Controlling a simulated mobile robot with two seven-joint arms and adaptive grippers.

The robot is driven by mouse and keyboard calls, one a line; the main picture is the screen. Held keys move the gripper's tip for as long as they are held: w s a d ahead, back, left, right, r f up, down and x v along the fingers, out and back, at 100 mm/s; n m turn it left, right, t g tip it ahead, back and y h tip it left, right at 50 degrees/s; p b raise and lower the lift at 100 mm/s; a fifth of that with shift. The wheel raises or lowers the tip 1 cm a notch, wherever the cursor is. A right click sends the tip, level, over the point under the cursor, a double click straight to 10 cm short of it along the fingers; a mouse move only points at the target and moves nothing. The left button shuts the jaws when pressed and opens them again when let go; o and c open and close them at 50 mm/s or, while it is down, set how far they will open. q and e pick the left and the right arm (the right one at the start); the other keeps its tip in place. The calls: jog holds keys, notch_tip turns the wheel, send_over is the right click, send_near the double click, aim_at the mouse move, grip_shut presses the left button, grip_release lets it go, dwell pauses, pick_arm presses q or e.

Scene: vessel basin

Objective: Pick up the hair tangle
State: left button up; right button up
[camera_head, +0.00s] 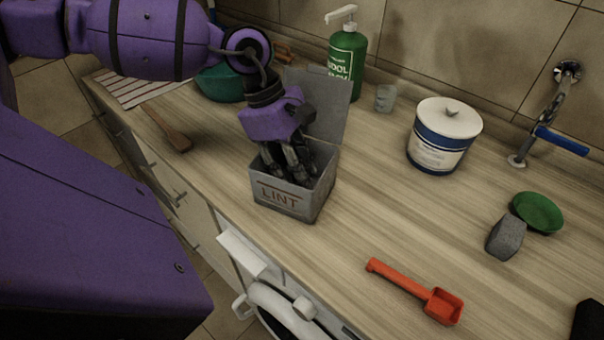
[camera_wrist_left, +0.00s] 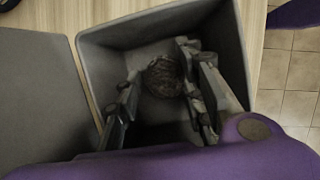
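The hair tangle (camera_wrist_left: 163,77) is a dark, round, matted clump inside the grey lint box (camera_head: 282,199); the box wall hides it in the head view. The box stands with its lid (camera_head: 322,100) raised, and its inner wall shows in the wrist view (camera_wrist_left: 228,50). My left gripper (camera_head: 288,173) reaches down into the box. In the left wrist view its fingers are apart, one on each side of the tangle; I cannot tell whether they touch it. A dark shape at the head view's lower right corner may be part of my right gripper.
A red scoop (camera_head: 418,292) lies near the counter's front edge. A white-and-blue tub (camera_head: 440,138), green bottle (camera_head: 346,62) and clear cup (camera_head: 385,98) stand behind. A grey block (camera_head: 506,237) and green dish (camera_head: 538,211) are at right; a wooden brush (camera_head: 167,129) lies left.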

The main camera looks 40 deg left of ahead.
pick_arm(q)
jog(key=shift+d, duration=0.1)
jog(key=c, duration=0.6)
jog(key=shift+c, duration=0.2)
